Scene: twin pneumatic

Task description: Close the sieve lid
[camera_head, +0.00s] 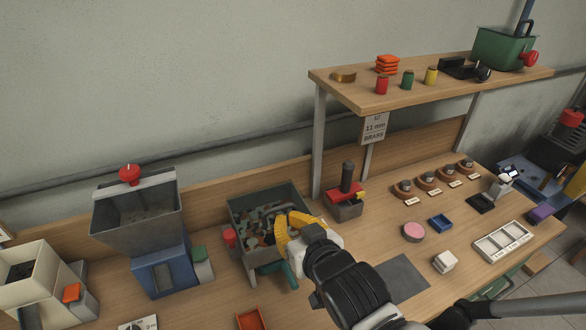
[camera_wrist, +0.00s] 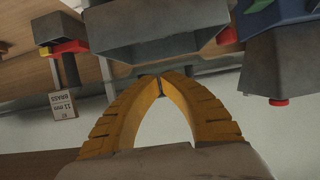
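An open grey bin (camera_head: 240,203) holding many small mixed pieces stands mid-bench, with a red knob (camera_head: 229,237) at its left and a teal part in front. It looks like the sieve, but I cannot tell for sure, and I cannot make out a separate lid. My gripper (camera_head: 285,235) has yellow fingers and is over the bin's right front part, hiding some of it. In the wrist view the grey bin (camera_wrist: 155,35) appears upside down beyond the fingertips. The fingertips meet (camera_wrist: 160,76) with nothing visible between them; contact with the bin is unclear.
A grey hopper (camera_head: 135,225) with a red knob on a blue base stands left of the bin, and a cream box (camera_head: 30,285) farther left. A dark box with a lever (camera_head: 344,207) stands close on the right. A shelf (camera_head: 420,90) overhangs the back right.

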